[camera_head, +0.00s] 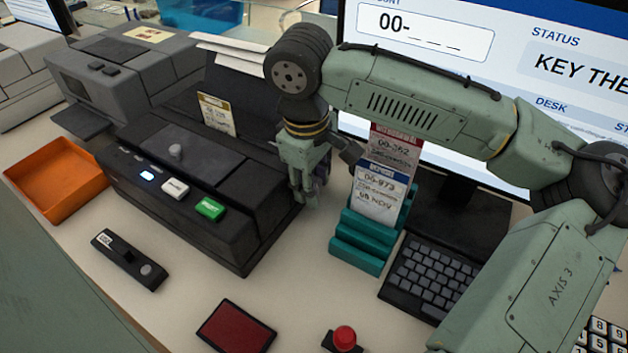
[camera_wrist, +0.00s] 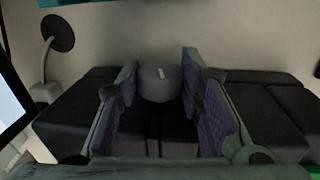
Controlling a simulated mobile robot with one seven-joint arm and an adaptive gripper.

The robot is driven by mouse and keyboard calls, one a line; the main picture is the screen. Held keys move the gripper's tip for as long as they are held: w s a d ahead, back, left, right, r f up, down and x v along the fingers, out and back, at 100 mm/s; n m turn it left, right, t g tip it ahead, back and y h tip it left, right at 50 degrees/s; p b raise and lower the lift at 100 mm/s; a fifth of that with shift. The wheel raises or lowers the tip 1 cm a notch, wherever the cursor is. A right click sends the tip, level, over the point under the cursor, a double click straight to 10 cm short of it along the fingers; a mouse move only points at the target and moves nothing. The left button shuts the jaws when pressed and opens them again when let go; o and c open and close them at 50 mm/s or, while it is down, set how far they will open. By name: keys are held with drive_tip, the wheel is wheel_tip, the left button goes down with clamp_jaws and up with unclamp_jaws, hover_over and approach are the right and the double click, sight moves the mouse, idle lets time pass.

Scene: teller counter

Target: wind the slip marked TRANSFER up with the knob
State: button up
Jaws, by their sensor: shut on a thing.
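A slip with a tan top band (camera_head: 218,113) stands upright in the dark slip printer (camera_head: 190,190); its print is too small to read, so I cannot tell whether it says TRANSFER. My gripper (camera_head: 308,192) points down at the printer's right side. In the wrist view, the round grey knob (camera_wrist: 157,84) with a white mark sits between the two purple-padded fingers of my gripper (camera_wrist: 160,95), which is shut on it. In the head view the knob is hidden behind the fingers.
A teal rack (camera_head: 357,245) right of my gripper holds a red-headed slip (camera_head: 393,147) and a blue-headed slip (camera_head: 378,195). An orange tray (camera_head: 55,180), stapler-like black tool (camera_head: 129,260) and red pad (camera_head: 236,328) lie around the printer.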

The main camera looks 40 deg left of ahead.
drive_tip(key=t, duration=0.1)
drive_tip(key=t+b, duration=0.2)
drive_tip(key=shift+s+f, duration=0.3)
drive_tip(key=shift+f, duration=0.05)
drive_tip(key=shift+t+b, duration=0.55)
drive_tip(key=shift+t, duration=0.05)
drive_tip(key=shift+r+t, duration=0.3)
drive_tip(key=o, duration=1.2)
drive_tip(key=shift+c, duration=0.2)
drive_tip(key=v, duration=1.2)
drive_tip(key=shift+d, duration=0.15)
